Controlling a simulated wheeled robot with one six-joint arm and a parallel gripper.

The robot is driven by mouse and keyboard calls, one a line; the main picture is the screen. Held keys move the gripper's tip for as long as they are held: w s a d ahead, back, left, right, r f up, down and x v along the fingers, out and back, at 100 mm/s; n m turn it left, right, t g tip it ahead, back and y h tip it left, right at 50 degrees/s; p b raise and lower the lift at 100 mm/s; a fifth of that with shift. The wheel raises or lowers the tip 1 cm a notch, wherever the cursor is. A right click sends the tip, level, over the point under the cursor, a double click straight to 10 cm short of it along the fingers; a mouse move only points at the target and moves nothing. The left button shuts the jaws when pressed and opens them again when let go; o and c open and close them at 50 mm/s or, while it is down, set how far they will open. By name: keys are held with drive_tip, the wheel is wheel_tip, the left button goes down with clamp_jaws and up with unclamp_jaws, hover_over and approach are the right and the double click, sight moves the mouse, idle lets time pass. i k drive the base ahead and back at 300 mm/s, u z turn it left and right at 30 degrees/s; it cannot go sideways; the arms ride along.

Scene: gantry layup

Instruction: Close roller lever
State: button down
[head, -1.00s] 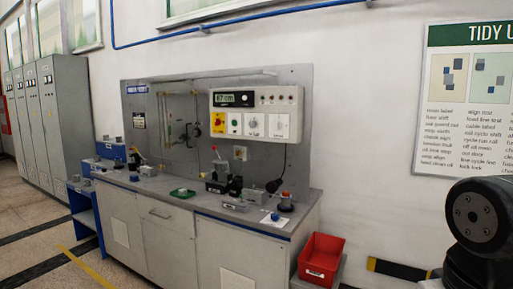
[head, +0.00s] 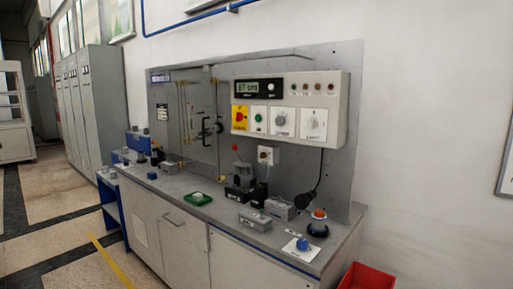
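A dark device with an upright lever (head: 236,157) tipped by a red ball stands on the workbench, against the back panel; it looks like the roller lever unit. Its lever stands roughly upright. The rollers are too small to make out, and I cannot tell whether the unit is open or closed. My gripper is not in view.
The grey workbench (head: 237,252) carries a green tray (head: 187,201), small grey boxes (head: 255,221), a dark round item (head: 318,230) and a blue knob on a white card (head: 303,245). A control box (head: 290,107) hangs on the panel. A red bin (head: 366,278) stands at the bench's right end.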

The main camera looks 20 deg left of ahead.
sight(245, 170)
drive_tip(key=u, duration=0.25)
drive_tip(key=i, duration=0.65)
drive_tip(key=u, duration=0.7)
drive_tip(key=i, duration=0.35)
drive_tip(key=u, duration=0.3)
